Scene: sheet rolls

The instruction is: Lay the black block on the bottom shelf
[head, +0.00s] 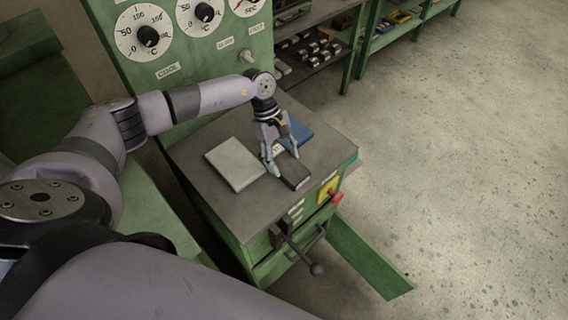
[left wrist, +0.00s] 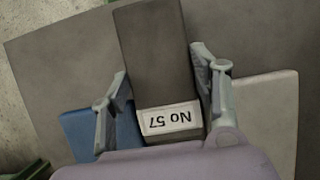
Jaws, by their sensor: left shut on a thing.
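The black block (head: 295,176) is a dark, long bar at the near right part of the grey top of a green cabinet (head: 222,205). In the left wrist view the block (left wrist: 155,55) carries a white label reading "No 57". My left gripper (head: 285,164) points down and is shut on the block, one finger on each side; it also shows in the left wrist view (left wrist: 160,72). Whether the block touches the cabinet top cannot be told. A green shelf unit (head: 352,50) stands at the back, with items on its levels; its lowest part is partly hidden. My right gripper is out of view.
A pale grey slab (head: 234,164) lies left of the gripper and a blue one (head: 296,133) behind it. A panel with dials (head: 205,45) rises behind the cabinet. Metal pieces (head: 318,52) fill part of the shelving. The floor (head: 460,160) at right is clear.

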